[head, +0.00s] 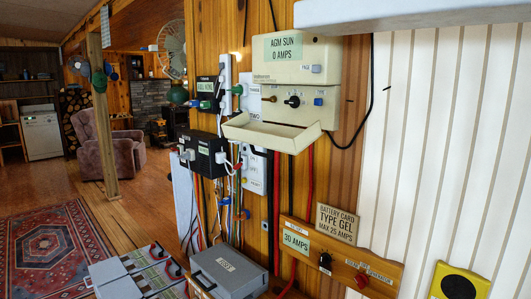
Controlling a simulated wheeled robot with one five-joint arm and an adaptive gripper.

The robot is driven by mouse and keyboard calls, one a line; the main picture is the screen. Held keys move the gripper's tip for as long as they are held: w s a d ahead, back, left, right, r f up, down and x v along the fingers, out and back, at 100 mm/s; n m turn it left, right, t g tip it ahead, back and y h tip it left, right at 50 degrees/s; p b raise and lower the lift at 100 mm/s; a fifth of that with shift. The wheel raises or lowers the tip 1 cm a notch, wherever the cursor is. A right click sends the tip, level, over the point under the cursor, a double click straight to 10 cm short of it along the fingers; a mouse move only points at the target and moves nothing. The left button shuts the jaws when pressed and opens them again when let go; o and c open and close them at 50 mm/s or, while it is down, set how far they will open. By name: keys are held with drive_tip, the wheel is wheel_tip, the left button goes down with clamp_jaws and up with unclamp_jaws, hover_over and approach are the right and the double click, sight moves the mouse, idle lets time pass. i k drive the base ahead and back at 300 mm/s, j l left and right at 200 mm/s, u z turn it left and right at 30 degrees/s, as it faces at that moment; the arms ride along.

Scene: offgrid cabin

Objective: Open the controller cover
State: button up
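The controller (335,62) is a beige box on the wood-plank wall, right of the picture's middle. A green label on it reads "AGM SUN 0 AMPS". Its lower panel shows a black knob (293,101) and a small blue button (318,101). A beige tray-like cover (272,133) sticks out from the box's lower edge, down and to the left. It appears hinged down, with the knob panel uncovered above it. My gripper is not in view, so where it is relative to the cover cannot be told.
Black switch boxes (206,155) and cables crowd the wall left of the controller. A wooden board (345,262) with switches sits below. A grey box (228,272) and batteries (135,275) stand at the bottom. Open floor with a rug (48,250) lies left.

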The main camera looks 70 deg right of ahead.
sight(281, 138)
drive_tip(key=i+z, duration=0.35)
drive_tip(key=i+j+z, duration=0.2)
drive_tip(key=i+z, duration=0.15)
drive_tip(key=i, duration=0.2)
drive_tip(key=i+j+z, duration=0.7)
drive_tip(key=i+l, duration=0.1)
